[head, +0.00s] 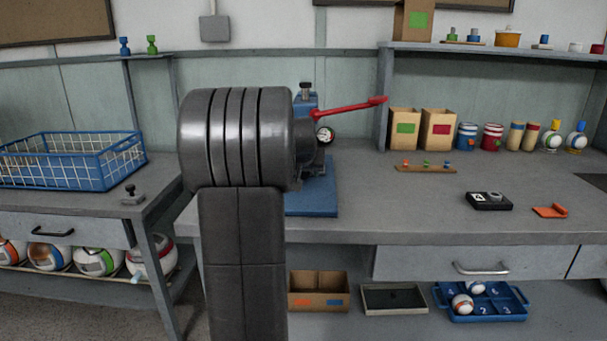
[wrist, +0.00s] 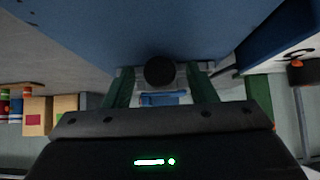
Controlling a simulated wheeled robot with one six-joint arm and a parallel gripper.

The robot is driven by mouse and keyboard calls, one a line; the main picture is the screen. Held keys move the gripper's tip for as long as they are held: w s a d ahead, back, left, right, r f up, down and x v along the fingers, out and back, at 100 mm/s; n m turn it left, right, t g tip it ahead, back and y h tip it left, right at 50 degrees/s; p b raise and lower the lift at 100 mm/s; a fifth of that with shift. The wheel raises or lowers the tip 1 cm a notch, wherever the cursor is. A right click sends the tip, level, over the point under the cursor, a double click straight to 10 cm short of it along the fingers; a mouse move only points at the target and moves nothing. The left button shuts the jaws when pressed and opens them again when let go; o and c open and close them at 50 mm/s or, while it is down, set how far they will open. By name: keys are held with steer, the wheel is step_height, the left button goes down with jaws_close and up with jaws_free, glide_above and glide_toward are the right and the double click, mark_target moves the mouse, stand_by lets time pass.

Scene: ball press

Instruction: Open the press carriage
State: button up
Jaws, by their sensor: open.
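The press (head: 302,103) stands on a blue base plate (head: 318,188) on the bench. It has a red lever (head: 350,107) reaching up to the right, a dial gauge (head: 325,134) and a dark knob on top (head: 306,89). My dark arm covers its left and front, so the carriage is hidden in the head view. In the wrist view my gripper (wrist: 160,74) is open, with its two green fingers apart. A round black knob (wrist: 158,70) shows between the fingertips; I cannot tell whether they touch it. A large blue surface (wrist: 150,25) fills the area beyond.
A blue wire basket (head: 110,164) stands on the left table. Cardboard boxes (head: 438,130) and tins (head: 467,137) line the back right. A black numbered block (head: 488,204) and an orange piece (head: 550,211) lie on the right bench top. The front middle right of the bench is clear.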

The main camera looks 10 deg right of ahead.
jaws_close()
steer(key=s+a, duration=0.1)
steer(key=s, duration=0.3)
steer(key=s+a+b, duration=0.1)
steer(key=s, duration=0.4)
steer(key=s+a+b, duration=0.1)
steer(key=s+a, duration=0.1)
steer(key=s, duration=0.3)
jaws_free()
